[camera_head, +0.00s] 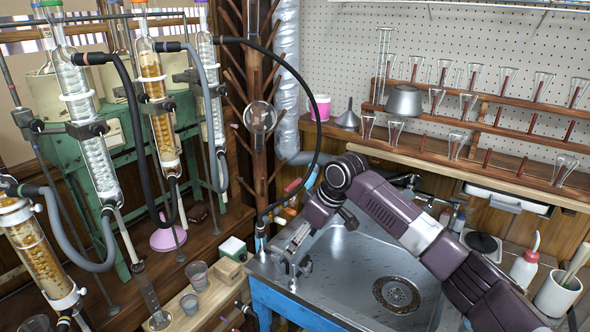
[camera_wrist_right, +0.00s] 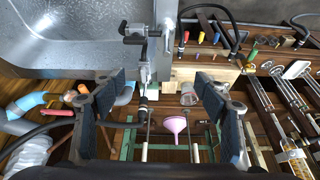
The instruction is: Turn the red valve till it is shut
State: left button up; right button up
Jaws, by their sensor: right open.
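A grey metal tap (camera_wrist_right: 140,38) with small handles stands at the sink edge in the right wrist view. It also shows at the left rim of the sink in the head view (camera_head: 291,264). I cannot clearly make out a red valve handle on it. My right gripper (camera_wrist_right: 158,98) is open, its two dark fingers wide apart with nothing held. The tap lies beyond the gap between the fingers in the wrist view. My left gripper is not in view.
The metal sink (camera_head: 345,255) lies under my right arm. A black hose (camera_head: 318,120) arches to the sink's left side. Glass condensers (camera_head: 88,125) stand at the left. A pink funnel (camera_wrist_right: 174,125) and beakers (camera_head: 197,274) are near the sink. A glassware rack (camera_head: 490,130) hangs behind.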

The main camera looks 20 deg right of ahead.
aim_at(291, 187)
jog(key=i+l, duration=0.2)
jog(key=i, duration=0.2)
jog(key=i+l, duration=0.2)
jog(key=i, duration=0.15)
jog(key=i+l, duration=0.2)
jog(key=i, duration=0.2)
